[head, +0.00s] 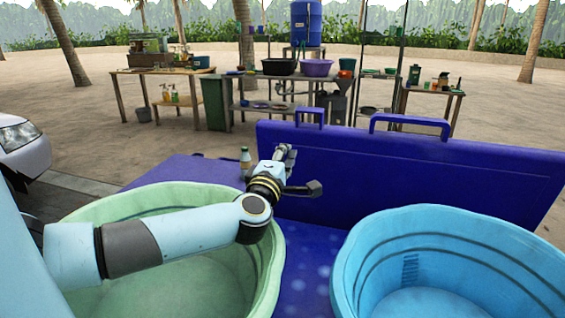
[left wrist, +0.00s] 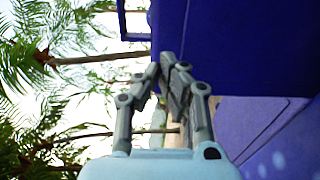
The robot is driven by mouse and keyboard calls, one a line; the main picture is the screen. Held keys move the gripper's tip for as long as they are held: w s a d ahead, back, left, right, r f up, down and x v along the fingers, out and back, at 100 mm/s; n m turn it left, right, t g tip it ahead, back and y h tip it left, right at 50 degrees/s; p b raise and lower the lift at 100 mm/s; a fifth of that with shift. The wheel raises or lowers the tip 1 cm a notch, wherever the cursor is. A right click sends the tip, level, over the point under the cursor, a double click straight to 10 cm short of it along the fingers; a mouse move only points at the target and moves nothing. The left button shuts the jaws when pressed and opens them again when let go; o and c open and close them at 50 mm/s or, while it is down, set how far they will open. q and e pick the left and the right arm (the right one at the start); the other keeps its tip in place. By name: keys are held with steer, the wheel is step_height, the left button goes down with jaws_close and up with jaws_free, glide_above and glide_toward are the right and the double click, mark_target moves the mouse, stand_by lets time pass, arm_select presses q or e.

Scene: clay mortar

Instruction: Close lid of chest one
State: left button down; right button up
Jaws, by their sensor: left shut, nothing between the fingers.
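A large dark blue panel (head: 400,170), which looks like the raised lid of a chest, stands upright beyond the basins, with two handles (head: 412,122) on its top edge. My left gripper (head: 284,152) is shut and empty, in front of the panel's left part. In the left wrist view the closed fingertips (left wrist: 167,62) are close to a blue surface (left wrist: 240,45), with a handle (left wrist: 122,20) beyond. I cannot tell whether they touch it. My right gripper is not in view. The chest's inside is not clearly visible.
A pale green basin (head: 95,205) is under my left arm, and a light blue basin (head: 450,225) is at the right. A blue surface (head: 305,265) shows between them. Cluttered tables (head: 165,72) stand farther back.

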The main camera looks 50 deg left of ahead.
mark_target(295, 134)
arm_select(q)
steer(key=x, duration=0.6)
steer(key=shift+w+a+b, duration=0.25)
steer(key=shift+b, duration=0.15)
steer(key=shift+w+a+r, duration=0.1)
steer(key=shift+w+a, duration=0.05)
steer(key=shift+w, duration=0.05)
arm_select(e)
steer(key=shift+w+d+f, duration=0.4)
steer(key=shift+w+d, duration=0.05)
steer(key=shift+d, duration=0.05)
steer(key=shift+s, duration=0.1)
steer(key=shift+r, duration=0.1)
